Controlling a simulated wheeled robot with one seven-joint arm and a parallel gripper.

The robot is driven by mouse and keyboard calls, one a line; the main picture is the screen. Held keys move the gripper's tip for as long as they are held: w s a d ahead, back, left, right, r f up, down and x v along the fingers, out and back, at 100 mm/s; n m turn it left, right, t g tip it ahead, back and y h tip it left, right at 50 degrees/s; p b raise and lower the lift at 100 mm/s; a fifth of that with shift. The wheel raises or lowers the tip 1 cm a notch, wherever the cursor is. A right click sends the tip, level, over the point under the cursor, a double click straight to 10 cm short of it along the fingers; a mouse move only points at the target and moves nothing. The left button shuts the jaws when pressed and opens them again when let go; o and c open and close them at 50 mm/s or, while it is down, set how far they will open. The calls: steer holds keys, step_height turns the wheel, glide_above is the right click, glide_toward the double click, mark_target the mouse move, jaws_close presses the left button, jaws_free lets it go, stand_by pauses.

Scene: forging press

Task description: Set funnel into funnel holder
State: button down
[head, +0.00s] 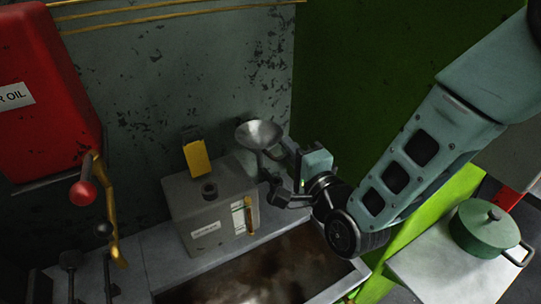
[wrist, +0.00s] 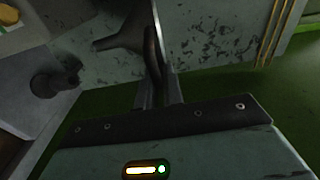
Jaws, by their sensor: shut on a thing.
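The grey metal funnel (head: 259,134) is in my gripper (head: 277,180), its wide bowl facing up above the jaws in the head view. In the wrist view my gripper (wrist: 157,88) is closed on the edge of the funnel (wrist: 125,36). The funnel is in the air near the right end of a grey labelled box (head: 190,220). I cannot tell for certain which part is the funnel holder.
A yellow piece (head: 196,158) stands at the back of the box. A red oil tank (head: 45,90) and brass pipe (head: 108,205) are at left. A rusty basin (head: 265,270) lies in front. A green pot (head: 490,227) sits on a counter at right.

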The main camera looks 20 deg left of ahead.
steer(key=w+d+f+m+t+h+b, duration=0.1)
steer(key=w+f+m+t+h+b, duration=0.1)
steer(key=w+f+b, duration=0.3)
steer(key=shift+d+f+b, duration=0.3)
steer(key=shift+f+b, duration=0.7)
steer(key=shift+f, duration=1.4)
steer(key=shift+b, duration=0.75)
steer(key=shift+f+b, duration=2.3)
steer(key=shift+b, duration=0.15)
stand_by(0.4)
steer(key=c, duration=1.5)
jaws_free()
steer(key=shift+o, duration=0.2)
